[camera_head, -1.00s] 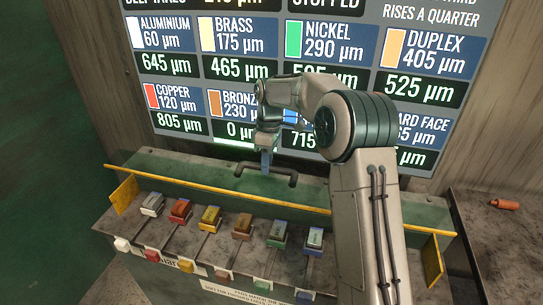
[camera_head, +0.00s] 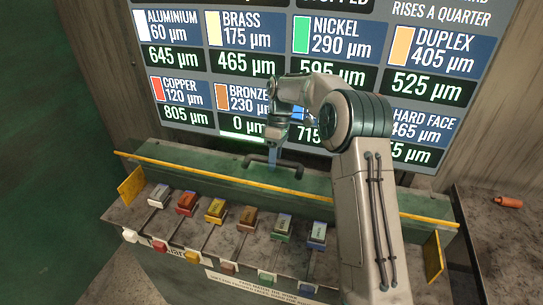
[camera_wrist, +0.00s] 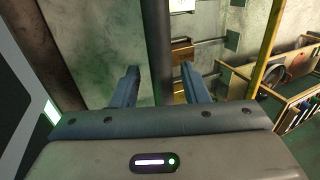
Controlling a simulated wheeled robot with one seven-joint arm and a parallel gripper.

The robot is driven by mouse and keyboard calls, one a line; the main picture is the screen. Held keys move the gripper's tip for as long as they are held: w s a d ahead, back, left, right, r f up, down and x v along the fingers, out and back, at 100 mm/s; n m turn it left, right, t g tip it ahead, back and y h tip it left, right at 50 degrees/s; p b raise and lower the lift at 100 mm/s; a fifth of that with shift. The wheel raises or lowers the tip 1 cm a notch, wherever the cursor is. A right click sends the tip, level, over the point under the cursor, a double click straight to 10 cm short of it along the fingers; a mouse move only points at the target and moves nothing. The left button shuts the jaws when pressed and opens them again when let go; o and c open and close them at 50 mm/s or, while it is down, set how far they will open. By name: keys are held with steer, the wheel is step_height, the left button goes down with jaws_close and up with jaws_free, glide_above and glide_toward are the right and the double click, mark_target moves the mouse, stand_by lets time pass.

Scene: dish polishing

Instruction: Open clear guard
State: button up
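The clear guard is hard to make out because it is see-through. A dark bar handle (camera_head: 285,168) stands near the back of the green console (camera_head: 215,165), behind a yellow rail (camera_head: 240,184). My gripper (camera_head: 273,157) points down at the handle's left part in the head view; whether it touches cannot be told there. In the wrist view my gripper (camera_wrist: 158,82) has its two blue fingers apart. A dark bar (camera_wrist: 157,45) runs between them in the picture, with a gap on each side.
Several coloured levers (camera_head: 215,211) line slots on the console's sloped top. Yellow end plates (camera_head: 131,186) stand at its sides. A lit screen (camera_head: 235,60) rises close behind. An orange cylinder (camera_head: 509,201) lies on a bench at the right.

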steer(key=shift+w, duration=0.15)
steer(key=shift+a+r, duration=0.1)
steer(key=shift+r, duration=0.6)
steer(key=r+b, duration=0.2)
steer(key=r, duration=0.1)
steer(key=shift+d, duration=0.2)
steer(key=s+d+r+b, duration=0.3)
steer(key=d+r, duration=0.4)
steer(key=d, duration=0.3)
steer(key=shift+s+d, duration=0.35)
steer(key=shift+s, duration=0.2)
